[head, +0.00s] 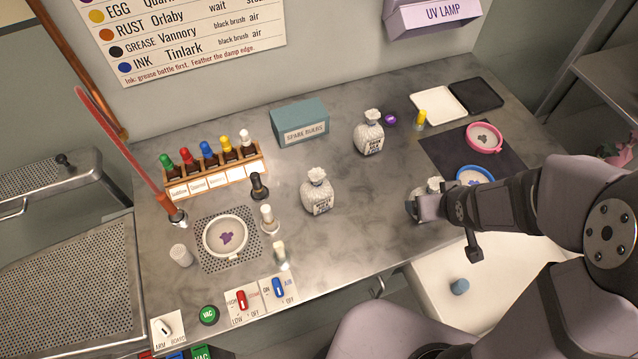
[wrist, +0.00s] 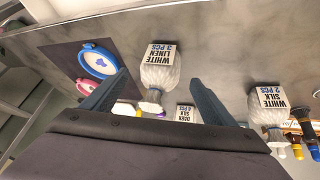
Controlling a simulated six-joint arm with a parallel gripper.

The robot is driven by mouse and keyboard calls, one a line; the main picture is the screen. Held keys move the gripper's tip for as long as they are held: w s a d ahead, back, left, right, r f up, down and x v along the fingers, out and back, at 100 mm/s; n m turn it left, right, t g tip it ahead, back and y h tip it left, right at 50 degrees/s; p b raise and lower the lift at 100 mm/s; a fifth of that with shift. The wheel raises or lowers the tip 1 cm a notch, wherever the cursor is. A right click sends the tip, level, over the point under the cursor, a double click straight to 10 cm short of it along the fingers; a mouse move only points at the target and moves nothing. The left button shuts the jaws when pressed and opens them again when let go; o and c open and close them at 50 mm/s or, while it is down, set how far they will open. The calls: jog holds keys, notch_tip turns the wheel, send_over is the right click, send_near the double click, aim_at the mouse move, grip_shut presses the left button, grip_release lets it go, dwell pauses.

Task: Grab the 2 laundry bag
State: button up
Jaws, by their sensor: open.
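Three pale tied bags stand on the grey counter (head: 350,240). The bag labelled white silk, 2 pcs (wrist: 268,105) is at the right in the wrist view; it appears to be the middle-front bag (head: 317,192) in the head view. The bag labelled white linen, 3 pcs (wrist: 160,72) shows between the fingers of my open gripper (wrist: 160,80). In the head view my gripper (head: 427,207) partly hides that bag (head: 433,185). I cannot tell whether the fingers touch it. The dark silk bag (head: 369,133) stands farther back; its count is unclear.
A blue hoop (head: 474,177) and a pink hoop (head: 484,138) lie on a dark mat beside my arm. A teal box (head: 300,122) and a bottle rack (head: 213,172) stand at the back. Small bottles stand left of the middle-front bag. A white basin (head: 440,285) lies in front.

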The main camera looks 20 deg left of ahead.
jog(key=w+a+r+n+t+y+p, duration=0.2)
jog(key=a+r+n+y+p, duration=0.3)
jog(key=a, duration=0.5)
jog(key=n+y+b, duration=0.2)
jog(key=y+b, duration=0.1)
jog(key=y, duration=0.3)
send_over(322, 197)
jog(key=w, duration=0.1)
jog(key=shift+w+a+f, duration=0.1)
jog(key=shift+w+f, duration=0.1)
jog(key=shift+f, duration=0.65)
jog(key=f+b, duration=0.1)
jog(key=f, duration=0.1)
jog(key=f+m+h+b, duration=0.1)
jog(key=f, duration=0.1)
jog(key=s+f+m+b, duration=0.1)
jog(key=f, duration=0.1)
jog(key=shift+f+t+h, duration=0.2)
jog(key=shift+t+h, duration=0.1)
jog(key=shift+s+f, duration=0.1)
jog(key=shift+f, duration=0.25)
jog(key=shift+x, duration=1)
jog(key=shift+f+p+x, duration=0.15)
jog(key=shift+p+x, duration=0.4)
jog(key=shift+x, duration=0.75)
jog(key=shift+f+p+x, duration=0.15)
jog(key=shift+p+x, duration=0.35)
jog(key=shift+x, duration=0.8)
jog(key=shift+d, duration=0.25)
jog(key=c, duration=1.3)
